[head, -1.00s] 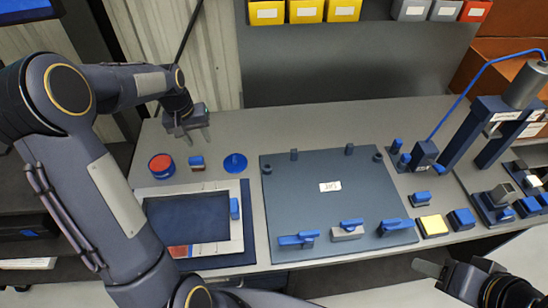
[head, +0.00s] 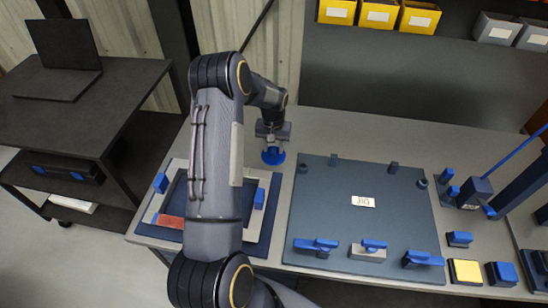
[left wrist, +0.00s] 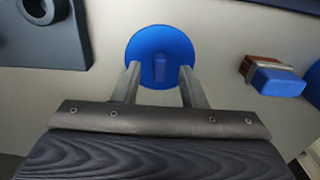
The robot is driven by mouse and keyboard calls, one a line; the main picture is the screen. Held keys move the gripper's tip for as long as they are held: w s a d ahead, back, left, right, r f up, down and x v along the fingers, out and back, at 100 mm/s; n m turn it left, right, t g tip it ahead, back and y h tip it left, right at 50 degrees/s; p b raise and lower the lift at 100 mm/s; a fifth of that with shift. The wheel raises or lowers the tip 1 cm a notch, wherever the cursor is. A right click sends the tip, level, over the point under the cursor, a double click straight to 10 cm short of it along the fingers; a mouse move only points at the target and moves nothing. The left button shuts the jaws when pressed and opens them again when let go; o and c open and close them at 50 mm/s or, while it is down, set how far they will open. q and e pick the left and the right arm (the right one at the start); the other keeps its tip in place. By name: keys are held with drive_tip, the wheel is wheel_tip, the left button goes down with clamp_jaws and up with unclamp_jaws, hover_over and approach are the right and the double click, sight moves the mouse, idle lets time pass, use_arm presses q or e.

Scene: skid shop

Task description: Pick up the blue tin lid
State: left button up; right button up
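The blue tin lid (head: 273,157), a round disc with a raised grip on top, lies on the bench left of the jig board. My left gripper (head: 272,141) is just over it, pointing down. In the left wrist view the lid (left wrist: 160,45) lies beyond the fingertips, with its grip between the two spread fingers of the left gripper (left wrist: 159,68). The gripper is open, and I cannot tell whether the fingers touch the lid. My right gripper is out of view.
The jig board (head: 330,210) with blue-handled clamps stands right of the lid. A framed tray (head: 262,230) is partly hidden by my left arm. A blue-topped brown block (left wrist: 270,76) lies near the lid. A dark side table (head: 120,90) stands at left.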

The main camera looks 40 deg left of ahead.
use_arm(q)
drive_tip(key=shift+f, duration=0.65)
clamp_jaws()
drive_tip(key=shift+r, duration=0.15)
